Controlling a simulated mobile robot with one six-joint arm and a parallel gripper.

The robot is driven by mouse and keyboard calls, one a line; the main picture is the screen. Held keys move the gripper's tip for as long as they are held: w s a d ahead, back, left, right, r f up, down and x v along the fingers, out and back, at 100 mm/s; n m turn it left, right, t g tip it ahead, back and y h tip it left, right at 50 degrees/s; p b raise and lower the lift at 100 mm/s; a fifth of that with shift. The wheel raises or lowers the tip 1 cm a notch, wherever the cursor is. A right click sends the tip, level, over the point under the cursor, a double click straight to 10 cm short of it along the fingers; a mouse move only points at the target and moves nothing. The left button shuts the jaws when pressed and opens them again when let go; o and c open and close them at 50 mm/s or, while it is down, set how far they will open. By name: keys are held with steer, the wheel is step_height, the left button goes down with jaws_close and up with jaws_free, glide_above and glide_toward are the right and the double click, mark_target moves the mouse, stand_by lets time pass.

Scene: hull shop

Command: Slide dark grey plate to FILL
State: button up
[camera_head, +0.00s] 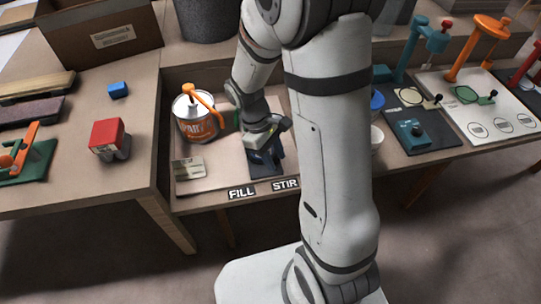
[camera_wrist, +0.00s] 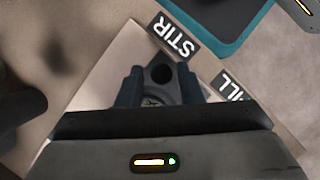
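The dark grey plate (camera_head: 268,171) lies on the pale board in the shallow bay, behind the FILL label (camera_head: 241,192) and the STIR label (camera_head: 285,184). My gripper (camera_head: 264,154) points down over the plate and hides part of it. In the wrist view my gripper (camera_wrist: 159,72) has its two dark fingers apart. A grey part with a round dark hole shows between them; I cannot tell whether they press on it. The STIR label (camera_wrist: 174,37) is just ahead of the fingers, and the FILL label (camera_wrist: 232,88) is to their right.
An open can with an orange handle (camera_head: 197,117) stands left of my gripper. A small pale card (camera_head: 189,168) lies in front of it. Fixtures fill the right bench.

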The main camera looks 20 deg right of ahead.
steer(key=shift+o, duration=0.8)
steer(key=p+v, duration=0.2)
steer(key=v, duration=0.5)
steer(key=shift+r, duration=0.35)
steer(key=shift+w+a, duration=0.1)
steer(key=shift+c, duration=0.3)
